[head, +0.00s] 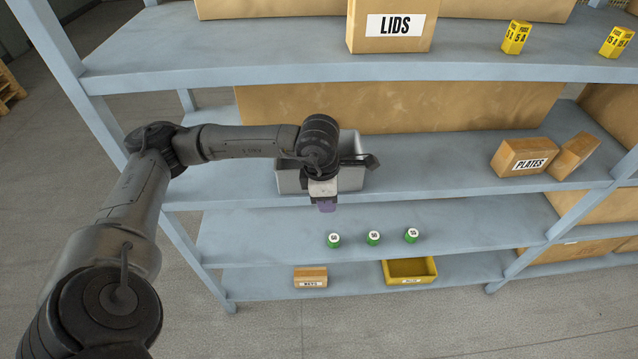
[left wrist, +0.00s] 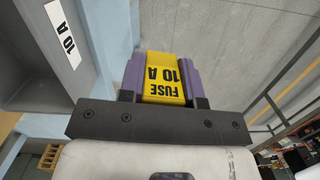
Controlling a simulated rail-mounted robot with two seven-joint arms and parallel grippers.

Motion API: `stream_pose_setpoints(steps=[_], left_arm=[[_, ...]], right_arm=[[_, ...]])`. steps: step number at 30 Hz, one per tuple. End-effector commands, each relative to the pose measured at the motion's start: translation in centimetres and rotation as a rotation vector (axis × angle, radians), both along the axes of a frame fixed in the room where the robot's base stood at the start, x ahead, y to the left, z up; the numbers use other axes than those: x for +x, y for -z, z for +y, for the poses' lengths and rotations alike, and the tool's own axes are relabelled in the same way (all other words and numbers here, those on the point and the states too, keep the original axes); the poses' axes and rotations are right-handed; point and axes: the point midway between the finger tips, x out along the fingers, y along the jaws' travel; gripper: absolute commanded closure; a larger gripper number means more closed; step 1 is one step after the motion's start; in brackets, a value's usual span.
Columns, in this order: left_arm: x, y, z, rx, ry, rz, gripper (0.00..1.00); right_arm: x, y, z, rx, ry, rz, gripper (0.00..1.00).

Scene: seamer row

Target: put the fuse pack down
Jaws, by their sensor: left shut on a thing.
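In the left wrist view a yellow fuse pack (left wrist: 164,78) marked "FUSE 10 A" sits between the purple fingers of my left gripper (left wrist: 163,84), which is shut on it. In the head view my left gripper (head: 327,205) points down in front of the middle shelf's front edge; the pack cannot be made out there. A grey bin (head: 290,182) stands on the middle shelf just behind the gripper, partly hidden by my arm. In the left wrist view the bin (left wrist: 30,70) carries a "10 A" label and lies left of the pack, apart from it. My right gripper is out of view.
Yellow packs marked 5 A (head: 516,37) and 15 A (head: 616,42) stand on the top shelf with a LIDS box (head: 390,42). A PLATES box (head: 522,157) is on the middle shelf. Several green cylinders, a small carton (head: 310,272) and a yellow bin (head: 390,278) are below.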

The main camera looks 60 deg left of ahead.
Motion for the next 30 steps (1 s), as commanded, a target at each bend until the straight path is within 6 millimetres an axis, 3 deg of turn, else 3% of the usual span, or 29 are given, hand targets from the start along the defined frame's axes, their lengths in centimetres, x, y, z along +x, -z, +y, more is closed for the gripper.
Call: stream_pose_setpoints(steps=[2, 8, 24, 30], left_arm=[[0.1, 0.4, 0.5, 0.001, -0.057, -0.001, 0.92], [1.1, 0.1, 2.9, 0.0, -0.116, 0.001, 0.92], [7.5, 0.0, 15.0, -0.003, -0.114, -0.001, 0.92], [9.3, 0.1, 18.4, -0.003, -0.11, 0.001, 0.92]], right_arm=[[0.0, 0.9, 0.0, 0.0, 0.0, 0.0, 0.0], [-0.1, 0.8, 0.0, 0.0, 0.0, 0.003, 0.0], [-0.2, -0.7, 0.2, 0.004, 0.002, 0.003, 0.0], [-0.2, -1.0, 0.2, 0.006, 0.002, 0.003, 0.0]])
